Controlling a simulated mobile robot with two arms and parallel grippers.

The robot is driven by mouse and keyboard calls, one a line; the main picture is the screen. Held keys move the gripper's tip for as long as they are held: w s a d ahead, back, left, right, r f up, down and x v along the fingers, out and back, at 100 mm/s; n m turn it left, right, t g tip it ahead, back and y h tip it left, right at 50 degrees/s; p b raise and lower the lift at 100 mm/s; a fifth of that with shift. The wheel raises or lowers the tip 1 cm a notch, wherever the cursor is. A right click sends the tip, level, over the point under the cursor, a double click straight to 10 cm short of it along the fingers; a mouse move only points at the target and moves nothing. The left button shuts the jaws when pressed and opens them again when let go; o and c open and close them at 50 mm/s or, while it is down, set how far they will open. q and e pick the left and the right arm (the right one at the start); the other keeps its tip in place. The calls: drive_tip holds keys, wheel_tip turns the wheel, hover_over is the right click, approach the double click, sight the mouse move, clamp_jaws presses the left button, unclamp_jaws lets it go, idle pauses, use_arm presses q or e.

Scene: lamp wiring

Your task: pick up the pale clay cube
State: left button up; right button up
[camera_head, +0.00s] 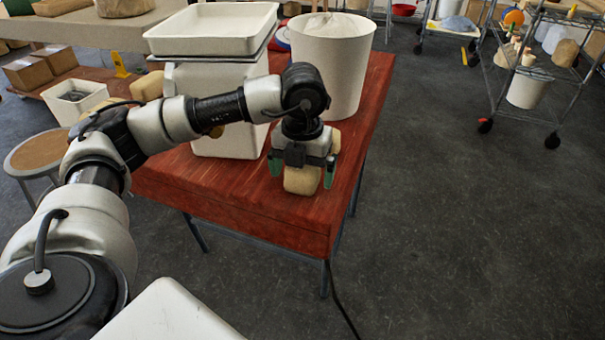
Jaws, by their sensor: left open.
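The pale clay cube (302,181) sits on the red wooden table (230,192) near its front right corner. My left gripper (301,170) points down over the cube, with one green-tipped finger on each side of it. The jaws are open; I cannot tell whether either finger touches the cube. The cube's upper part is hidden behind the gripper. My right gripper is not in view.
A white bin with a tray (212,32) on top stands left of the gripper. A round white bucket (330,65) stands close behind it. A wooden stool (42,152) is at the left. Wheeled metal carts (545,75) stand far right; the floor between is clear.

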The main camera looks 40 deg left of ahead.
use_arm(q)
drive_tip(key=c, duration=1.3)
drive_tip(key=shift+c, duration=0.2)
drive_tip(key=shift+r, duration=0.2)
